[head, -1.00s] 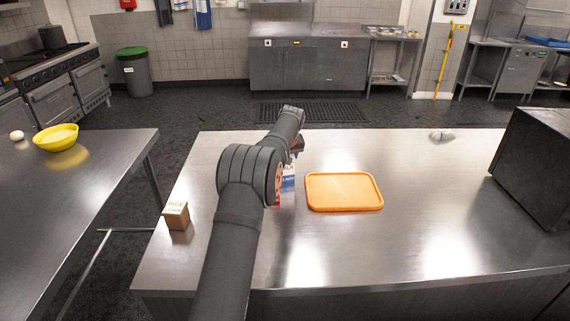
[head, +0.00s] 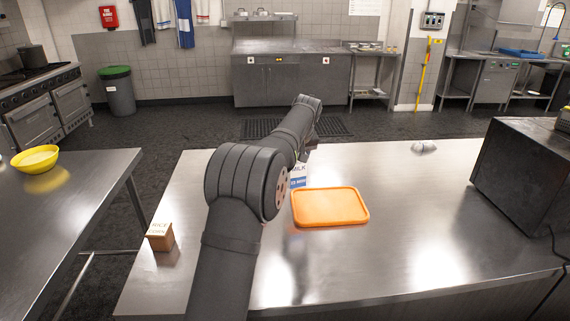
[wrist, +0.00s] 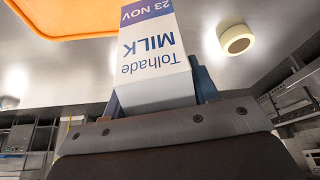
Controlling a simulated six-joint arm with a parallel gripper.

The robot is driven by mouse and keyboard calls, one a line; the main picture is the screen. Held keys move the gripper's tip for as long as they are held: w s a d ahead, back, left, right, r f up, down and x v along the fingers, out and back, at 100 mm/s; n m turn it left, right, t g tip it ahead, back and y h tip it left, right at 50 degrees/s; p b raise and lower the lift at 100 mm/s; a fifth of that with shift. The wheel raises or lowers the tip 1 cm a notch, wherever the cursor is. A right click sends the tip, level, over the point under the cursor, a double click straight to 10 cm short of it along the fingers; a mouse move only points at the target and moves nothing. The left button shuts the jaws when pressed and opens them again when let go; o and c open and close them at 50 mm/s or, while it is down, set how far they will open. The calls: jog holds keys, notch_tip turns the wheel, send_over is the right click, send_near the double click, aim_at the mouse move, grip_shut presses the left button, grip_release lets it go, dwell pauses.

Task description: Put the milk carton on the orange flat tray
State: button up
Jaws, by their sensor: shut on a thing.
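The milk carton, white with blue bands and "MILK" lettering, shows partly in the head view (head: 299,176), just past my forearm. In the wrist view the carton (wrist: 152,60) is upside down in the picture, and my gripper (wrist: 158,92) is shut on its top end. The orange flat tray (head: 330,207) lies on the steel table, and its far left corner meets the carton's lower visible part in the head view. I cannot tell the gap between them. The tray's edge (wrist: 70,35) also shows in the wrist view.
A small brown box (head: 160,237) stands at the table's left. A cream ring-like object (wrist: 236,40) lies on the table in the wrist view. A crumpled pale item (head: 424,147) and a dark box-shaped appliance (head: 525,170) are at the right. The table right of the tray is clear.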

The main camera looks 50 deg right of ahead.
jog(key=s+d+r+m, duration=0.1)
jog(key=s+r+m, duration=0.15)
jog(key=s, duration=2.15)
jog(key=shift+g+h, duration=0.4)
jog(key=shift+w+d+f, duration=0.45)
jog(key=shift+w+f, duration=1.3)
jog(key=shift+f, duration=0.15)
jog(key=shift+w+d+f, duration=0.4)
jog(key=shift+w+f, duration=1.35)
jog(key=shift+f, duration=0.15)
jog(key=shift+w+d+f, duration=0.45)
jog(key=shift+w+f, duration=1.3)
jog(key=shift+f, duration=0.15)
jog(key=shift+f, duration=0.2)
jog(key=o, duration=1.3)
